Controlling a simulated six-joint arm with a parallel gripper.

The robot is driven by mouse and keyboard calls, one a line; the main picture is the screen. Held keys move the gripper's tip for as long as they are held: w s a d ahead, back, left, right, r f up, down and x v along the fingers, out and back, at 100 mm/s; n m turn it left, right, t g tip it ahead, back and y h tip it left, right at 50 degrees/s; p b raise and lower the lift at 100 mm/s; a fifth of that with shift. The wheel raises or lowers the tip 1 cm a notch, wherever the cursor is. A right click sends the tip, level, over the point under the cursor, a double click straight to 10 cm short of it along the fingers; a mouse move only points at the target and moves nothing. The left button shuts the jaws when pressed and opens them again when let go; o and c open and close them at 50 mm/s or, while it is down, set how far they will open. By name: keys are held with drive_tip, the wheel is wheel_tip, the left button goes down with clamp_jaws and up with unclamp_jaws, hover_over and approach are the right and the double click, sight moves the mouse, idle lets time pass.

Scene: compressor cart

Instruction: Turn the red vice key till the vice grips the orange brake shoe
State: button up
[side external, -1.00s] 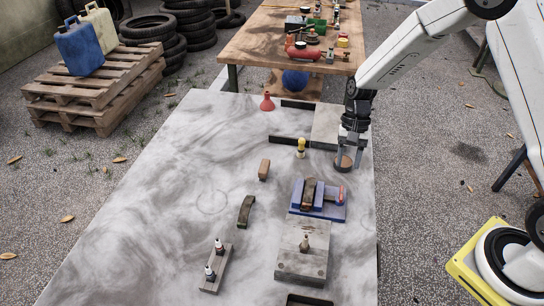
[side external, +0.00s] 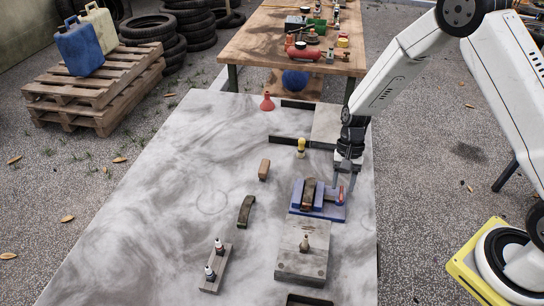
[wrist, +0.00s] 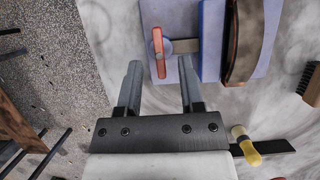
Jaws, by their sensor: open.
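The blue vice (side external: 327,212) sits on the grey table, and its blue jaw also shows in the wrist view (wrist: 211,40). A dark brown, curved brake shoe with an orange-brown tint (side external: 309,194) stands between its jaws; it also shows in the wrist view (wrist: 245,40). The red vice key (side external: 341,195) is at the vice's right end. In the wrist view the key (wrist: 158,52) lies roughly lengthwise, its near end between my fingertips in the picture. My gripper (side external: 345,186) is open and points down at the key; its fingers (wrist: 160,78) appear apart from it.
A yellow-handled tool (side external: 301,147) stands behind the vice. A grey block with a small bottle (side external: 302,264) is in front. The table's left part is mostly clear.

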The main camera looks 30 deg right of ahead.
drive_tip(key=shift+s+a+f, duration=0.2)
drive_tip(key=shift+f, duration=0.45)
drive_tip(key=shift+c, duration=0.2)
clamp_jaws()
